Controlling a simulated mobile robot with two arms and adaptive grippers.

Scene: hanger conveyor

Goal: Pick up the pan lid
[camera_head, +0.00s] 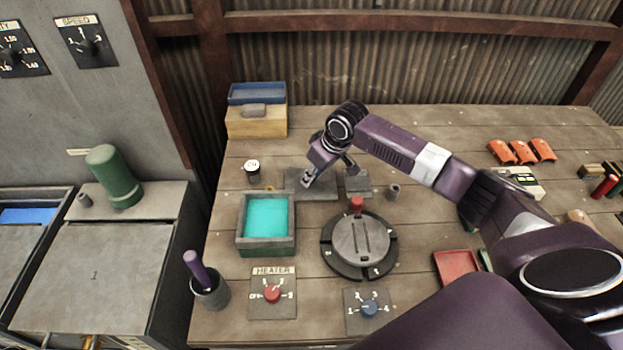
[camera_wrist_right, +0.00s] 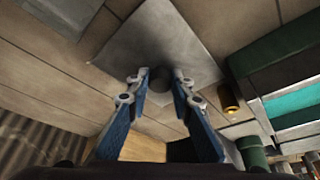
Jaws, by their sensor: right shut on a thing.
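The pan lid looks to be a flat grey square plate (camera_head: 322,190) behind and right of the teal-filled box. In the right wrist view the plate (camera_wrist_right: 150,38) has a round dark knob (camera_wrist_right: 160,82) between my fingertips. My right gripper (camera_head: 309,179) is over the plate in the head view. It also shows in the right wrist view (camera_wrist_right: 160,88), shut on the knob with one finger on each side. Whether the plate touches the table is hard to tell. My left gripper is not in view.
A box with teal content (camera_head: 240,238) stands front-left of the plate. A grey block (camera_head: 357,182) lies right of it, near a small cup (camera_head: 393,192). A small capped jar (camera_head: 252,170) stands left.

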